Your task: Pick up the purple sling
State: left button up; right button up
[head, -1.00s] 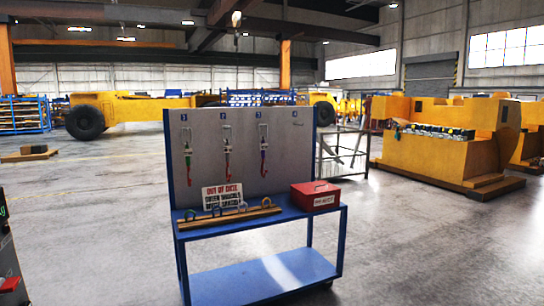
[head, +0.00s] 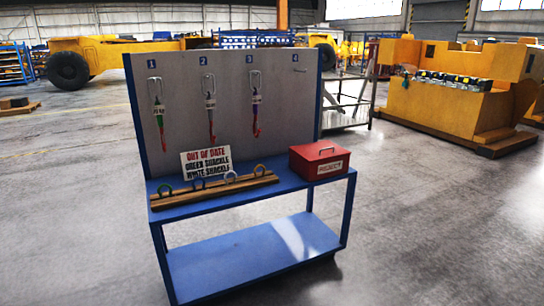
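Three slings with red hooks hang from wire loops on the grey upright panel of a blue cart. The one under number 2 (head: 210,112) looks dark blue or purple. The one under number 3 (head: 256,112) also looks purplish, so I cannot tell for sure which is the purple sling. Position 4 has no sling. Neither of my grippers is in view.
The blue cart (head: 352,178) carries a sign reading out of date, green shackle, white shackle (head: 206,163), a wooden rack (head: 215,190) with several coloured shackles, and a red box (head: 320,161). Yellow castings (head: 440,104) stand at right. Floor in front is clear.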

aim_at(256, 99)
jog(key=i, duration=2.45)
